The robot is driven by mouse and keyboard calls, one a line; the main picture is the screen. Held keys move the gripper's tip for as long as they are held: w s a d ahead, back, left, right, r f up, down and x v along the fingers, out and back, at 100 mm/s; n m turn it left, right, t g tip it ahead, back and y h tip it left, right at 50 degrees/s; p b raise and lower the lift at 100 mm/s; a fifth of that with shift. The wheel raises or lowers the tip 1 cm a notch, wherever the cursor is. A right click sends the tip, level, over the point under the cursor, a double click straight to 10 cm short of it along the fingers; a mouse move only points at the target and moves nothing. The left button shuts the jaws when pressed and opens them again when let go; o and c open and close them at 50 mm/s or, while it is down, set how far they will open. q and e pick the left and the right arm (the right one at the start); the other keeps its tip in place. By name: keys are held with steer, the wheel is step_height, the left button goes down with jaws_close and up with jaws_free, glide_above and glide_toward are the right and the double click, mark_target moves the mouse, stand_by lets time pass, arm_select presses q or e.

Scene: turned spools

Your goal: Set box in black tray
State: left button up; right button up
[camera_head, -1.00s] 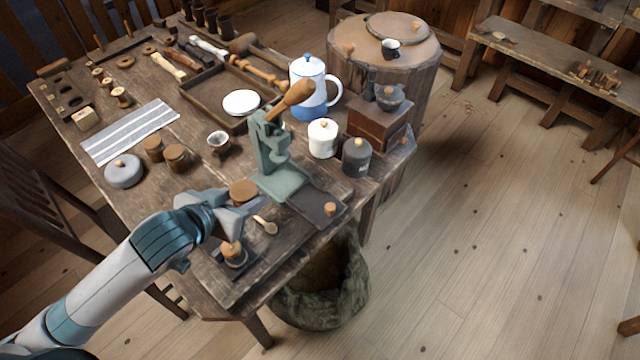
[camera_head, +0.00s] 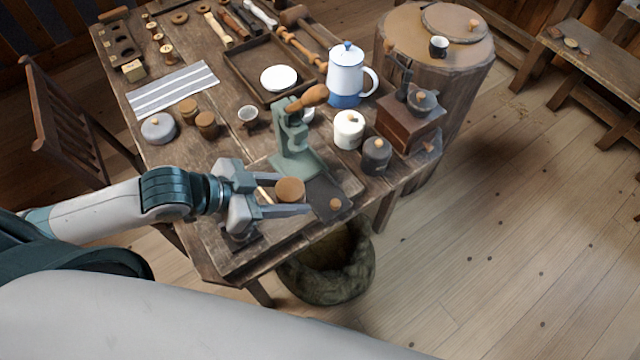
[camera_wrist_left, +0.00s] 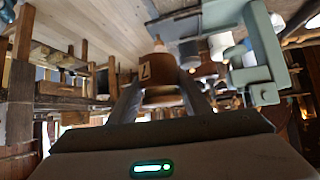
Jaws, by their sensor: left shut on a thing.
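A round wooden box (camera_head: 290,189) with a brown top is held between the fingers of my left gripper (camera_head: 287,202), above the table's near right part. In the left wrist view the box (camera_wrist_left: 158,69) shows a pale label with a dark mark, between the gripper's fingers (camera_wrist_left: 160,95). The flat black tray (camera_head: 322,192) lies beside the green press, just right of the box. A small wooden-knobbed piece (camera_head: 335,204) is at its near right part. The box looks raised; its bottom is hidden in the head view. My right gripper is out of view.
The green press (camera_head: 297,150) stands close behind the box. A dark canister (camera_head: 376,156) and a white canister (camera_head: 349,130) stand behind the tray. The table edge is close in front, with a sack (camera_head: 330,272) below. Two similar round boxes (camera_head: 206,124) stand farther left.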

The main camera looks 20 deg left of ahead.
arm_select(q)
steer(key=shift+w+d+f+b, duration=0.15)
steer(key=shift+w+f+b, duration=0.3)
steer(key=shift+b, duration=0.2)
steer(key=shift+w+d+f+b, duration=0.15)
steer(key=shift+w+f+b, duration=0.4)
steer(key=shift+b, duration=0.55)
steer(key=w+f, duration=0.1)
steer(key=w, duration=0.1)
steer(key=w+d+f, duration=0.1)
steer(key=w, duration=0.2)
steer(key=w+f+p, duration=0.1)
steer(key=w+f, duration=0.1)
steer(key=w, duration=0.1)
steer(key=shift+w+d+f, duration=0.1)
steer(key=shift+w+d, duration=0.15)
steer(key=shift+d, duration=0.15)
steer(key=shift+w+d+f, duration=0.1)
steer(key=shift+w+f, duration=0.25)
steer(key=shift+w, duration=0.1)
steer(key=shift+f+p, duration=0.65)
steer(key=shift+f, duration=1.4)
